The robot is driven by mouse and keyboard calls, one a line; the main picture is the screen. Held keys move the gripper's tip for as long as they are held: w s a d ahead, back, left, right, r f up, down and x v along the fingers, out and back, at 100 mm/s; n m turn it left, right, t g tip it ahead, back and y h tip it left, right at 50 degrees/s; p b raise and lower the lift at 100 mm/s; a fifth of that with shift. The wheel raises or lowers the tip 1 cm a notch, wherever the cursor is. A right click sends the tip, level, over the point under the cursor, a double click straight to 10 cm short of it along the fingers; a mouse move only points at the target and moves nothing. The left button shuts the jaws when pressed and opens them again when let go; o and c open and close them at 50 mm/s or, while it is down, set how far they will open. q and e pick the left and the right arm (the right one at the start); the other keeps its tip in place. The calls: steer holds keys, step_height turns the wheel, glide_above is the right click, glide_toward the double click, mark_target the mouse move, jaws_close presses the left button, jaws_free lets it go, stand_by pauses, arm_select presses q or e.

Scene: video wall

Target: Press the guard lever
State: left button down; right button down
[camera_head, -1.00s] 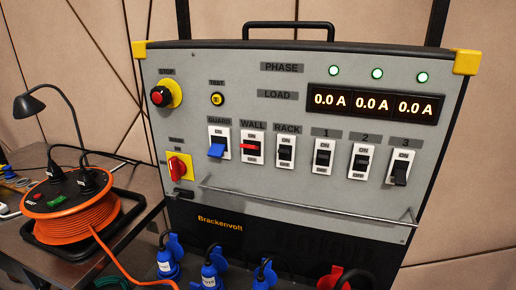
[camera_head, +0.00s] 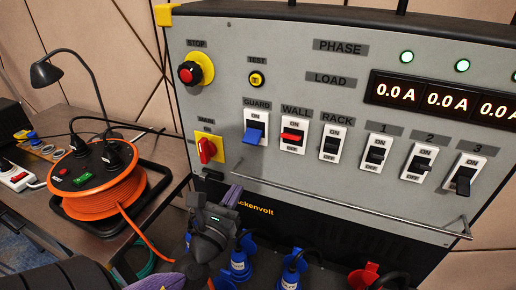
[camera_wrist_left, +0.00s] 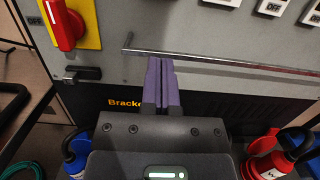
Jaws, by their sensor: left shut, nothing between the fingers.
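The guard lever (camera_head: 254,133) is a blue rocker on a white plate under the GUARD label, on the grey panel in the head view. Its blue paddle covers the lower part of the plate, and ON shows above it. My left gripper (camera_head: 232,195) is shut and empty, below and slightly left of the lever, apart from it. In the left wrist view its purple fingers (camera_wrist_left: 161,62) are together, pointing at the panel near the metal rail. The guard lever does not show clearly there. My right gripper is not in view.
A metal rail (camera_head: 350,207) crosses the panel below the switches. The red wall lever (camera_head: 292,135) is right of the guard lever; the red main knob (camera_head: 206,150) is left. Blue plugs (camera_head: 240,264) are below. An orange cable reel (camera_head: 100,195) stands on the left table.

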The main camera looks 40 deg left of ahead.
mark_target(258, 151)
arm_select(q)
steer(key=x, duration=0.9)
steer(key=shift+w+a, duration=0.1)
steer(key=shift+w, duration=0.3)
steer(key=r+p, duration=0.1)
steer(key=s+r+p, duration=0.1)
steer(key=r+p, duration=0.1)
steer(key=shift+s+d+r, duration=0.25)
steer(key=shift+s+r, duration=0.05)
